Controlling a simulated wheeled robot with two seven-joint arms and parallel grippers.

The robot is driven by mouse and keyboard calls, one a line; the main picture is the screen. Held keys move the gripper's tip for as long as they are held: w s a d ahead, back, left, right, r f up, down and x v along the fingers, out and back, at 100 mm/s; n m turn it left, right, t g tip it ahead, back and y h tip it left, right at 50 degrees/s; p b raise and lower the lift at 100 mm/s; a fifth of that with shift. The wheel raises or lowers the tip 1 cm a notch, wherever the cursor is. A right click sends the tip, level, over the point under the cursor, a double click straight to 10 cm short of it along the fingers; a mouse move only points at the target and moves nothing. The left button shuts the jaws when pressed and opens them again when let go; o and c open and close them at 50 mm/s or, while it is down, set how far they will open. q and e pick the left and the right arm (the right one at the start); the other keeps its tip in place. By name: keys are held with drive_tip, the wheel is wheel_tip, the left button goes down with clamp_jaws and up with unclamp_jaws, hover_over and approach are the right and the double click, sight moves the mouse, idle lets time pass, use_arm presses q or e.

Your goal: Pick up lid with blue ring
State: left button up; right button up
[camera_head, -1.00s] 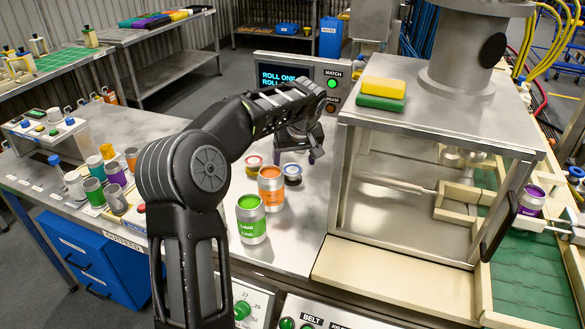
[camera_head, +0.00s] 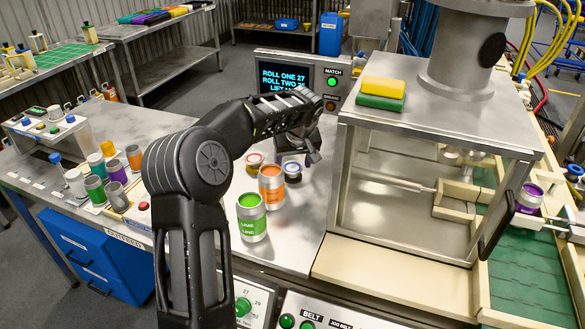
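A small lid with a dark blue ring (camera_head: 292,168) and a pale centre sits on the steel bench, behind and right of the orange can. A second lid with a reddish ring (camera_head: 254,159) is to its left. My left gripper (camera_head: 312,157) hangs just behind and right of the blue-ringed lid, pointing down and apparently apart from it. Its fingers are small and partly hidden by my own wrist, so their opening is unclear. Nothing is seen in them. My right gripper is not in view.
An open orange can (camera_head: 271,184) and an open green lime can (camera_head: 251,217) stand in front of the lids. The seamer housing (camera_head: 430,130) rises close on the right. A display panel (camera_head: 290,78) stands behind. Several cups (camera_head: 115,170) are on the left.

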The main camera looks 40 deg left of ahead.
use_arm(q)
drive_tip(key=c, duration=1.1)
wheel_tip(320, 180, up, 10)
drive_tip(key=b, duration=0.1)
idle(0.6)
